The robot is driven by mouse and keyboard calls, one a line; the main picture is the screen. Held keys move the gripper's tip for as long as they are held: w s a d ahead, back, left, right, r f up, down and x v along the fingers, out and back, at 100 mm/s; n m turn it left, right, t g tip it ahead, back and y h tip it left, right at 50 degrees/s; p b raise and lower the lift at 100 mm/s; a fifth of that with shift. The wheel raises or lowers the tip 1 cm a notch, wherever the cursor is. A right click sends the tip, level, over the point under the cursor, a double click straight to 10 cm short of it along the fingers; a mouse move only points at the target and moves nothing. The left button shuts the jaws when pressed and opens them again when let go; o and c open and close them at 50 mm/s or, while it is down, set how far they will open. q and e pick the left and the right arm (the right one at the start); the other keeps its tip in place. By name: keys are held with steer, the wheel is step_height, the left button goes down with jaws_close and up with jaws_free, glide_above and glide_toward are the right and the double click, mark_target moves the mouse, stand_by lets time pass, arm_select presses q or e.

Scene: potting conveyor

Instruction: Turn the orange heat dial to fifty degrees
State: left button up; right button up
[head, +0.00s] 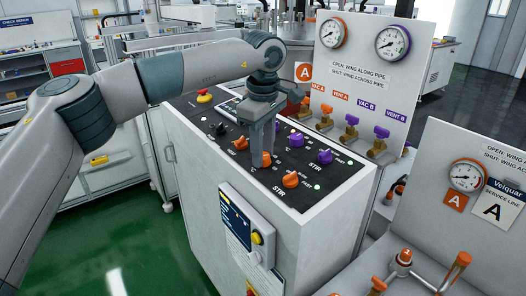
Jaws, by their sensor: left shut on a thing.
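The orange dial (266,160) is the middle one in the front row on the black sloping panel. My left gripper (264,153) points down over it from above, with its fingers shut on the dial. The fingers hide part of the dial, and its pointer and scale reading are too small to make out. A small degree mark sits beside it. My right gripper is not in view.
Purple knobs (325,157) line the row behind. A red stop button (204,97) is at far left. Gauges and valves stand to the right.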

arm_select(q)
steer(key=shift+m, duration=0.5)
steer(key=o, duration=1)
steer(key=shift+o, duration=0.2)
steer(key=shift+r, duration=0.15)
